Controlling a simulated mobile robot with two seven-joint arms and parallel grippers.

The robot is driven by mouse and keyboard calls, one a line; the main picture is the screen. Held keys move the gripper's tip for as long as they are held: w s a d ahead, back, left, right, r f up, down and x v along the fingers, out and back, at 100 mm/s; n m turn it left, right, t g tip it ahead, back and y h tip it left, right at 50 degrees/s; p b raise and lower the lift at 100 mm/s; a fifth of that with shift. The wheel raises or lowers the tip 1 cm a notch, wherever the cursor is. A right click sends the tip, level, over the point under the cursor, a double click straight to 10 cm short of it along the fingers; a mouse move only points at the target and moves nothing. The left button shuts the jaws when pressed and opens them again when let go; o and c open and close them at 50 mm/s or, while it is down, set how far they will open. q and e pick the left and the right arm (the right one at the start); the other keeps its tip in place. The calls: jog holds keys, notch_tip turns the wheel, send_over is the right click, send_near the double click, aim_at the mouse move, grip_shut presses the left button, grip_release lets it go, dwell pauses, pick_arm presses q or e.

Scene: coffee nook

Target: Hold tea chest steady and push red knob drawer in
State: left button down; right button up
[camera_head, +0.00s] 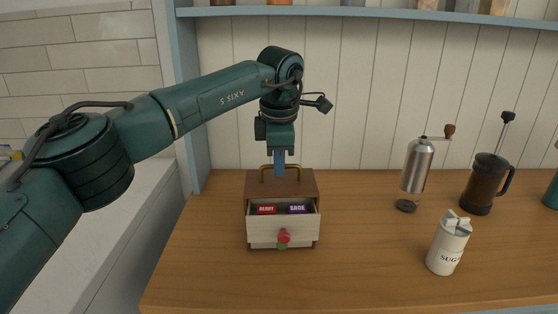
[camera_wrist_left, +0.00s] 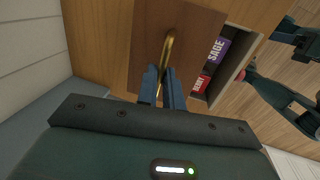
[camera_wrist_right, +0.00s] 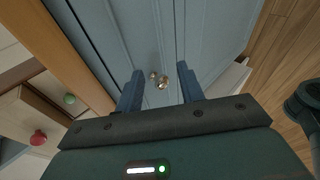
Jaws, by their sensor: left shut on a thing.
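The tea chest (camera_head: 254,183) is a brown wooden box on the counter with a brass top handle (camera_head: 266,170). My left gripper (camera_head: 280,172) is shut on this handle from above; the handle also shows between its fingers in the left wrist view (camera_wrist_left: 170,48). The upper drawer (camera_head: 262,231) stands pulled out, with a red knob (camera_head: 284,236) and tea packets marked BERRY (camera_head: 265,210) and SAGE (camera_head: 297,209). A green knob (camera_head: 282,246) shows below. My right gripper (camera_wrist_right: 160,92) is open and empty, low before blue cabinet doors, right of both knobs in its wrist view.
A sugar jar (camera_head: 448,245), a steel grinder (camera_head: 417,168) and a French press (camera_head: 484,186) stand to the right on the counter (camera_head: 370,270). The counter between chest and jar is clear. A shelf (camera_head: 370,13) runs above.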

notch_tip(320, 180, up, 8)
jog(key=w+n+t+h, duration=0.1)
jog(key=w+n+h, duration=0.15)
jog(key=n, duration=0.75)
jog(key=n+t, duration=0.5)
jog(key=n, duration=0.2)
send_near(284, 239)
jog(key=r+x, duration=0.1)
jog(key=x, duration=0.2)
jog(key=shift+y, duration=0.35)
jog(key=shift+f+x, duration=0.25)
jog(key=shift+x, duration=1.25)
jog(key=shift+f+x, duration=0.25)
jog(key=shift+x, duration=1.3)
jog(key=shift+s+d, duration=0.1)
jog(key=shift+d, duration=0.05)
jog(key=shift+c, duration=0.6)
jog(key=c, duration=0.6)
